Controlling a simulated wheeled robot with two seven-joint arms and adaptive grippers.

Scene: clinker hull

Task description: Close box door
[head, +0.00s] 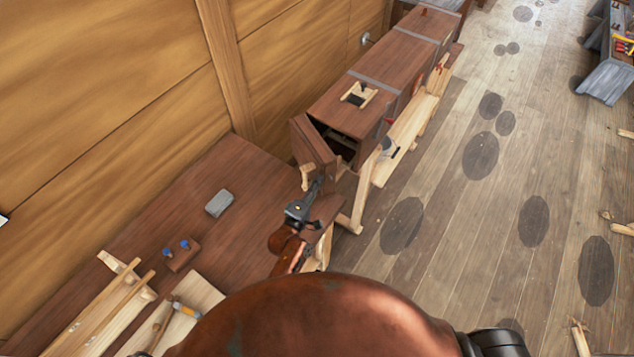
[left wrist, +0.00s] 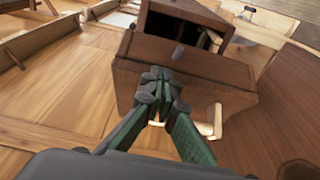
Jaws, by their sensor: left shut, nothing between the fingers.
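The wooden box (head: 374,84) stands against the wall, and its door (head: 313,148) hangs open at the near end, showing a dark gap inside. In the left wrist view the door (left wrist: 222,77) fills the middle, with the open box (left wrist: 197,13) behind it. My left gripper (head: 317,188) is shut and empty, close to the door's outer face. In the left wrist view its fingertips (left wrist: 160,82) overlap the door's lower left part; I cannot tell whether they touch it. My right gripper is not in view.
A brown bench (head: 187,222) along the wall holds a grey block (head: 219,203), a rack with blue-topped tools (head: 181,255) and a mallet (head: 170,316). A pale wooden bench (head: 407,133) runs beside the box. Open plank floor lies to the right.

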